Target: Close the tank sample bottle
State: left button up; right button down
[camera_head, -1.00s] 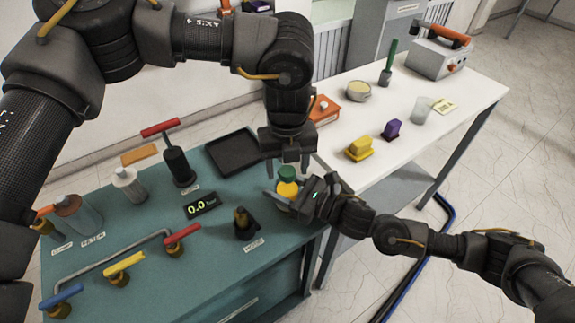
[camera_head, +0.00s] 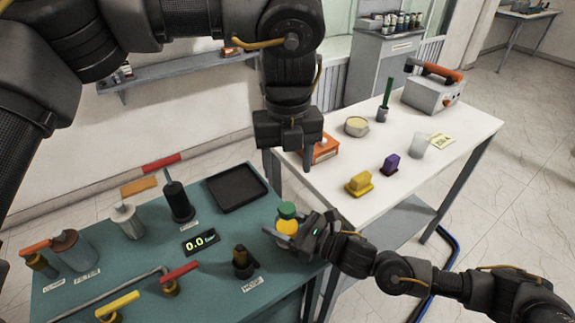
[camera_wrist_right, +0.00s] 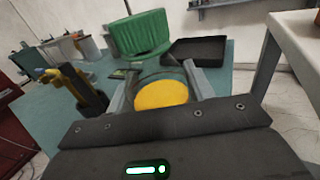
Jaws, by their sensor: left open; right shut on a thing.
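The sample bottle (camera_head: 287,227), with yellow contents and a green cap (camera_head: 287,210) on top, stands near the right end of the teal bench. My right gripper (camera_head: 284,234) is shut around the bottle's body from the right. In the right wrist view, the yellow bottle (camera_wrist_right: 162,94) sits between the fingers and the green cap (camera_wrist_right: 138,34) shows beyond it. I cannot tell how tightly the cap sits. My left gripper (camera_head: 288,160) is open and empty, pointing down above the cap with a clear gap.
On the teal bench (camera_head: 225,275) are a black tray (camera_head: 237,187), a 0.0 display (camera_head: 201,242), a dark valve fitting (camera_head: 242,261) and coloured-handled valves. The white table (camera_head: 335,190) on the right holds yellow (camera_head: 359,184) and purple (camera_head: 390,164) blocks and an orange box.

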jog(key=shift+c, duration=2.4)
grip_release()
jog(key=b+v, duration=0.3)
jog(key=v, duration=0.7)
jog(key=shift+f, duration=0.1)
jog(key=shift+s+d, duration=0.2)
jog(key=shift+d, duration=0.15)
